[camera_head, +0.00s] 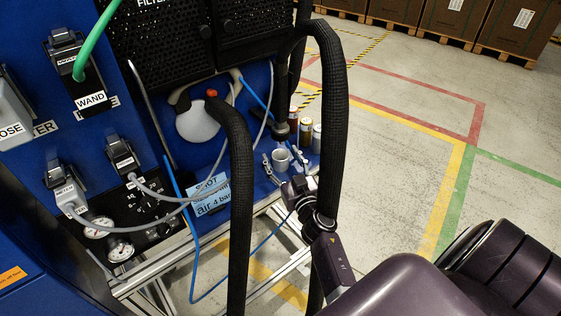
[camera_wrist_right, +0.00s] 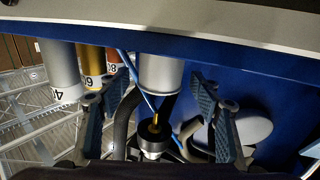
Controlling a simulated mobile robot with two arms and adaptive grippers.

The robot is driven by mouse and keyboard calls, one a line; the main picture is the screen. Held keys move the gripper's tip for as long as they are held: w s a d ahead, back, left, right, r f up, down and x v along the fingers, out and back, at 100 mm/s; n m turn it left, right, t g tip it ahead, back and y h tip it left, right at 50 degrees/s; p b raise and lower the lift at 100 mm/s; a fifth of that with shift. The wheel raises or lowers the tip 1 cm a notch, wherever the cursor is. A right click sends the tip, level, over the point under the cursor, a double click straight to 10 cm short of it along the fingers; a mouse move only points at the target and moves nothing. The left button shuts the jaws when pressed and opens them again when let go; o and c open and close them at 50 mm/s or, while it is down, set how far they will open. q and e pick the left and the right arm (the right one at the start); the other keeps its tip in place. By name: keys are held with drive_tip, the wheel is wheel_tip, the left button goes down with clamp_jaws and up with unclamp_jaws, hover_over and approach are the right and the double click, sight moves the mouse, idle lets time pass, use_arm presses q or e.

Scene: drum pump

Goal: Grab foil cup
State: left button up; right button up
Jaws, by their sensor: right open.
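The foil cup (camera_head: 282,160) is a small silver-grey cup standing on the blue shelf, below a dark nozzle (camera_head: 280,132). In the right wrist view the cup (camera_wrist_right: 160,73) shows as a plain grey cylinder in the middle, upside down in the picture. My right gripper (camera_head: 283,168) reaches in from the lower right. Its two fingers are spread, one on each side of the cup, with visible gaps in the wrist view (camera_wrist_right: 161,88). It holds nothing. A black hose hides part of my right arm in the head view. My left gripper is not in view.
Several labelled cans, among them a yellow one (camera_wrist_right: 92,62) and a grey one (camera_wrist_right: 60,70), stand beside the cup. Thick black corrugated hoses (camera_head: 333,120) loop close to my right arm. A thin blue hose (camera_head: 192,250) hangs below the shelf.

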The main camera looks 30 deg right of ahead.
drive_tip(key=shift+w+d, duration=0.15)
drive_tip(key=shift+w, duration=0.35)
drive_tip(key=c, duration=1.2)
drive_tip(key=shift+c, duration=0.9)
drive_tip(key=shift+r, duration=0.15)
